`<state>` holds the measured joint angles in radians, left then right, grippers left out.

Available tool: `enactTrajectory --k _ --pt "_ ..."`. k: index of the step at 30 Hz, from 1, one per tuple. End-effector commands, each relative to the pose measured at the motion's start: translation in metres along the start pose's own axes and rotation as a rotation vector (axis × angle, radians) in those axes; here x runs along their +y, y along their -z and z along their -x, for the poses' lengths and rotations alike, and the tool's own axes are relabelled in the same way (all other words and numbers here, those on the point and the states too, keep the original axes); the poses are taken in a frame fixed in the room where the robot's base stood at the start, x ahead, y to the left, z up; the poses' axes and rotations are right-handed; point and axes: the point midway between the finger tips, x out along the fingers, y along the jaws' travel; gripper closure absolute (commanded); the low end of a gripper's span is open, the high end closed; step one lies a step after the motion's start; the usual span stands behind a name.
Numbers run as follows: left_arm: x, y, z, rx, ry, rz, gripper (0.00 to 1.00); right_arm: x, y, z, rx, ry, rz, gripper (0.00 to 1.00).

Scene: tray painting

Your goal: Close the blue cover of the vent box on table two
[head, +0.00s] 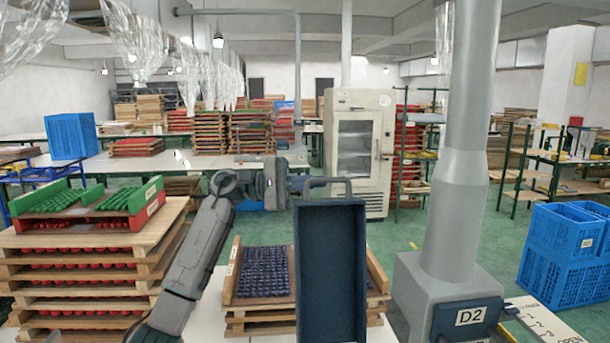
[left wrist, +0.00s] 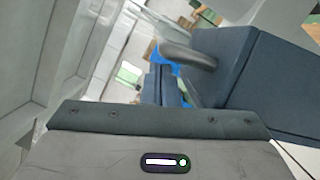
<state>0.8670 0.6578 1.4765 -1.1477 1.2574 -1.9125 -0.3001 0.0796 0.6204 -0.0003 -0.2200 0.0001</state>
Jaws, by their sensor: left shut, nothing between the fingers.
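The dark blue cover (head: 330,270) stands upright in the middle of the head view, with a grey loop handle (head: 330,183) on its top edge. The vent box body below it is out of sight. My left gripper (head: 283,185) is shut and empty, just left of the handle at about its height. In the left wrist view the cover (left wrist: 275,85) fills the right side, and its curved handle (left wrist: 190,55) lies near the shut fingers (left wrist: 162,85). I cannot tell whether they touch. My right gripper is not in view.
A wooden tray of dark blue pieces (head: 262,272) lies just left of the cover. A tall stack of trays (head: 90,255) stands further left. A grey pipe (head: 460,200) and a unit marked D2 (head: 470,317) stand to the right. Blue crates (head: 565,255) are at far right.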

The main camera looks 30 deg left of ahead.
Motion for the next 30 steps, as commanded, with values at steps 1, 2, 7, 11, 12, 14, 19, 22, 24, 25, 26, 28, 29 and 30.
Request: enactTrajectory --k 1,2,7,11,12,14,19,22,24,25,26,28,29,30 --pt "0.001 -0.004 -0.001 0.0 0.001 0.001 1.0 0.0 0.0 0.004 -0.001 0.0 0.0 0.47" --pt "0.001 -0.006 -0.001 0.0 0.001 0.0 1.0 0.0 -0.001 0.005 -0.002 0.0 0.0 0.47" --pt "-0.001 -0.009 -0.002 -0.001 0.0 0.001 1.0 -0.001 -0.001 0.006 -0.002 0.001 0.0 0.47" --pt "-0.001 -0.009 -0.002 -0.001 0.0 0.001 1.0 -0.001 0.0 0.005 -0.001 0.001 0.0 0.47" --pt "-0.001 -0.009 -0.002 -0.001 0.0 0.001 1.0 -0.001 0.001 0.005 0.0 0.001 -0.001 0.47" --pt "-0.001 -0.009 -0.002 -0.001 0.0 0.0 1.0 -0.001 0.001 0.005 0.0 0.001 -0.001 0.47" --pt "-0.003 -0.013 -0.003 -0.001 0.003 -0.014 1.0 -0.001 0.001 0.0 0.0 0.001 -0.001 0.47" --pt "-0.007 -0.021 -0.005 -0.001 0.009 -0.039 1.0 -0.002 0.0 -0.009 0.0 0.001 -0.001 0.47" --pt "-0.012 -0.031 -0.007 -0.001 0.016 -0.067 1.0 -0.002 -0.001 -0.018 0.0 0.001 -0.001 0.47" --pt "-0.014 -0.036 -0.009 -0.002 0.02 -0.082 1.0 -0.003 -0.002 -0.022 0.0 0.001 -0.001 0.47" --pt "-0.017 -0.042 -0.01 -0.002 0.024 -0.098 1.0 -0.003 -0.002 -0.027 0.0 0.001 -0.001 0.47" --pt "-0.024 -0.057 -0.014 -0.002 0.035 -0.142 1.0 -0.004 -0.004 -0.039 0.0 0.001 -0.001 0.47" --pt "-0.028 -0.064 -0.015 -0.003 0.041 -0.163 1.0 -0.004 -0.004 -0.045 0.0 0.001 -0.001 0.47" --pt "-0.033 -0.074 -0.018 -0.003 0.048 -0.194 1.0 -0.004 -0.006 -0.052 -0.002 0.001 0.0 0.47"
